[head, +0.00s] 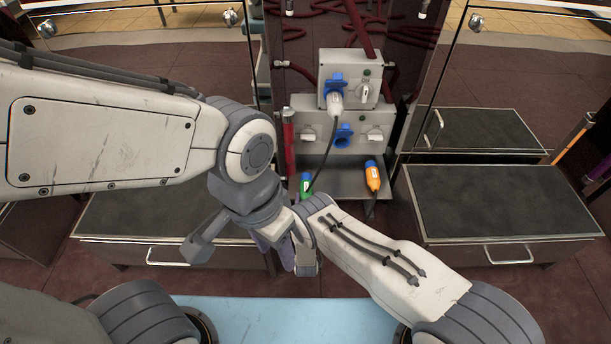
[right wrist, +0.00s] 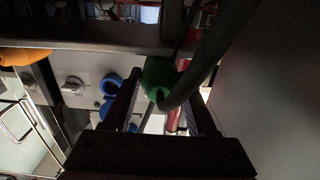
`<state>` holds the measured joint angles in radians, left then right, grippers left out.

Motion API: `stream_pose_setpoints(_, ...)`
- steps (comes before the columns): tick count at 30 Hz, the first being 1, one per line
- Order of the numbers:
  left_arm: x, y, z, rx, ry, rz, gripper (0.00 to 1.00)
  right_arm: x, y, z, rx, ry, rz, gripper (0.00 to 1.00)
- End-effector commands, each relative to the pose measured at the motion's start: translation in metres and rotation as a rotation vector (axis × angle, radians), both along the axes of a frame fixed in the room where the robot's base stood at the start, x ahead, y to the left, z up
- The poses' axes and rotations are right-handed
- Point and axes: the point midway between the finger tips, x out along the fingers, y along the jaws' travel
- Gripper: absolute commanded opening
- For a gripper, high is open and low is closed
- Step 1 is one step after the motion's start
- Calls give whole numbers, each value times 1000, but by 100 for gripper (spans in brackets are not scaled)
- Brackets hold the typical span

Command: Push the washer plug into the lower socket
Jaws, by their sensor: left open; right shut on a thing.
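The lower socket (head: 343,134) is blue and round, set in the lower grey box, and looks empty. Which plug is the washer's cannot be told. Blue socket parts (right wrist: 110,85) show behind it. My left gripper (head: 290,256) is open and empty, low in the middle, partly hidden by my wrists.
A white-and-blue plug (head: 335,98) sits in the upper socket, its dark cable hanging down. An orange plug (head: 372,176) stands at the right of the shelf. Dark-topped drawer cabinets (head: 500,200) stand on both sides. A light blue surface (head: 290,315) is in front.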

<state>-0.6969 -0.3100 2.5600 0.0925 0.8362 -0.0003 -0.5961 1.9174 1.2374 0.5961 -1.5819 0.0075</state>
Motion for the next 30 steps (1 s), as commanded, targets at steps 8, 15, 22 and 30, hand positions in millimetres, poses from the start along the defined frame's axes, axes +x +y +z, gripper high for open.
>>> stream_pose_setpoints(8, 0, 0, 6, 0, 0, 0, 50, 0, 0, 7, 0, -1, 0, 0)
stream_pose_setpoints(15, 0, 0, 20, 0, 0, 0, 50, 0, 0, 22, 0, -1, 0, 0)
stream_pose_setpoints(22, 0, 0, 28, 0, 0, 0, 50, 1, 0, 32, 0, -1, 0, 0)
stream_pose_setpoints(30, 0, 0, 27, 0, 0, 0, 50, 0, 0, 31, 0, -1, 0, 0)
